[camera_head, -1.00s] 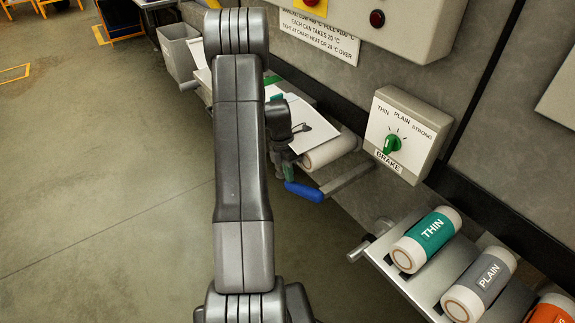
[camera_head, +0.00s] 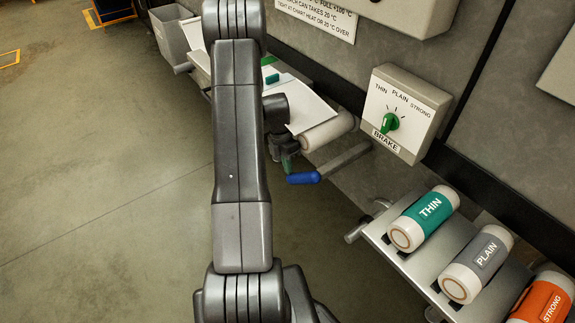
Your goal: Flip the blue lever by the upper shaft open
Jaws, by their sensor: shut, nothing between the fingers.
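The lever's blue grip (camera_head: 303,178) sits at the left end of a grey lever arm (camera_head: 346,159), which runs up and right toward the machine under the brake box. The grip lies nearly level in the picture. My gripper (camera_head: 288,164) is just left of and above the grip's free end, partly hidden behind my own arm. It is shut and holds nothing. I cannot tell whether it touches the grip. The upper shaft carries a pale roll (camera_head: 328,132) with a white sheet just above the lever.
A brake box (camera_head: 405,112) with a green dial (camera_head: 389,122) is on the wall at right. Rolls marked THIN (camera_head: 424,218), PLAIN (camera_head: 476,264) and STRONG (camera_head: 542,303) lie on a lower rack.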

